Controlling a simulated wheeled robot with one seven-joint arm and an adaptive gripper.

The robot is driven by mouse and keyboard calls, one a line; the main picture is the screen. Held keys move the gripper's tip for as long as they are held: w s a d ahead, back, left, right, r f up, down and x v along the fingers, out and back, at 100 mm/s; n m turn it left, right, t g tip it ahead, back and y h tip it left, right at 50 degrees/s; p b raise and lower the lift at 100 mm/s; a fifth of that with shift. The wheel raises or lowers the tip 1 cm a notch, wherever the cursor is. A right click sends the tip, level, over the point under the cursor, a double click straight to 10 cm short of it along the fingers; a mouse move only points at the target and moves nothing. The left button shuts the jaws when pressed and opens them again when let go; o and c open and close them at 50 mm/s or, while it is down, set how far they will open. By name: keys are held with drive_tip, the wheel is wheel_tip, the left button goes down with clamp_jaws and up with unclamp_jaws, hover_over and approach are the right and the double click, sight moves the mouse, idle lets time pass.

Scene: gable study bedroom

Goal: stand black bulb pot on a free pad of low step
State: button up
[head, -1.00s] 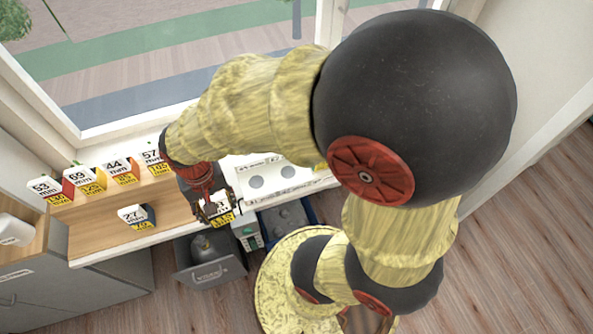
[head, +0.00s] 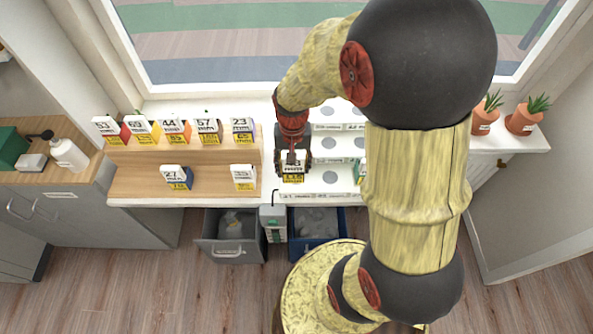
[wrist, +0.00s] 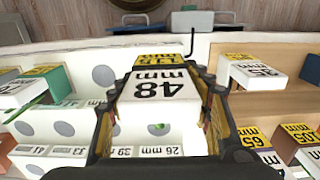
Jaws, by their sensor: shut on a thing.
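My gripper (head: 293,158) is shut on a block-like pot (wrist: 160,85) with a white "48 mm" face and a yellow band. I take it for the black bulb pot, though its sides are mostly hidden by the dark fingers. In the head view the held pot (head: 292,173) is over the left end of the white stepped stand. Whether it touches the stand, I cannot tell. The low step (head: 345,192) is the front tier. A bare grey pad (head: 329,178) lies on it just right of the pot; a pad also shows in the wrist view (wrist: 103,76).
A green-sided pot (head: 359,171) stands farther right on the stand, partly behind my arm. A wooden shelf (head: 215,183) with several labelled pots is on the left. A grey bin (head: 228,250) and blue bin (head: 310,243) are below. Plants (head: 525,115) stand far right.

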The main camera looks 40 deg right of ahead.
drive_tip(key=f, duration=0.1)
drive_tip(key=w+d+f, duration=0.1)
drive_tip(key=d+f, duration=0.1)
drive_tip(key=shift+w+d, duration=0.1)
drive_tip(key=shift+w, duration=0.2)
drive_tip(key=shift+f+b, duration=0.65)
drive_tip(key=shift+f, duration=0.9)
drive_tip(key=shift+f, duration=0.15)
drive_tip(key=o, duration=1.5)
drive_tip(key=shift+o, duration=0.2)
